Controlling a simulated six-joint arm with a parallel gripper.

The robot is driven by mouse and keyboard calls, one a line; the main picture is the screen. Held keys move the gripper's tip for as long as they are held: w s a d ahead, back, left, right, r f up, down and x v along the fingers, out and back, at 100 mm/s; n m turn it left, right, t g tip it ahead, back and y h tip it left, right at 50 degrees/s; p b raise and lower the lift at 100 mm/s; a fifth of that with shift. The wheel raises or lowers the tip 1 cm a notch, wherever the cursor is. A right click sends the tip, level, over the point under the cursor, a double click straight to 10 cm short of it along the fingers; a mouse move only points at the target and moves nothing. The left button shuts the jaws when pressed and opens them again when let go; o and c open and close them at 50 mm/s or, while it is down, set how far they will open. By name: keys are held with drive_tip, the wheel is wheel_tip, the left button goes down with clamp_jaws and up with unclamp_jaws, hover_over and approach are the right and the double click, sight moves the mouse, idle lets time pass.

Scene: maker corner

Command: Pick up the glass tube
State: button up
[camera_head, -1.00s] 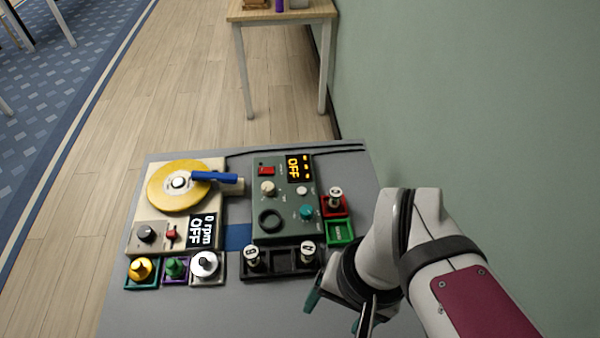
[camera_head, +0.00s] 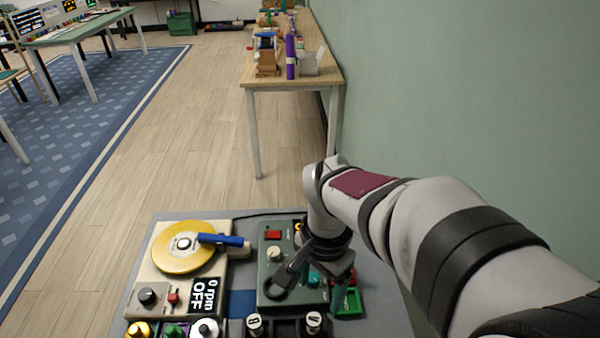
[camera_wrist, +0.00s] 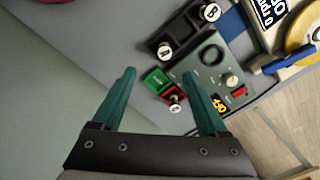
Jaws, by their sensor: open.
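No item is plainly a glass tube; the small white-capped pieces may be tubes, but I cannot tell their material. One piece (camera_wrist: 175,106) stands in a red holder (camera_wrist: 167,94), beside a green holder (camera_wrist: 156,79). Two more, marked A (camera_wrist: 165,50) and B (camera_wrist: 210,12), stand in a black rack (camera_wrist: 183,32). In the head view these two (camera_head: 254,323) (camera_head: 313,321) show at the bottom edge. My gripper (camera_head: 308,290) is open and empty, over the right part of the green-grey device (camera_head: 268,258). In the wrist view the red holder lies between my gripper's fingers (camera_wrist: 160,74), apart from them.
A turntable device with a yellow disc (camera_head: 180,247) and blue arm (camera_head: 222,240) stands left of the green-grey device. Colored knobbed pieces (camera_head: 172,331) sit in front. A green wall (camera_head: 430,90) runs along the right. A wooden table (camera_head: 290,82) with clutter stands further back.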

sight(313, 319)
drive_tip(key=shift+m, duration=0.3)
drive_tip(key=f, duration=0.5)
drive_tip(key=w+f, duration=0.1)
drive_tip(key=f, duration=1)
drive_tip(key=shift+w+a+f, duration=0.15)
drive_tip(key=shift+a+f, duration=0.1)
drive_tip(key=shift+f, duration=0.1)
clamp_jaws()
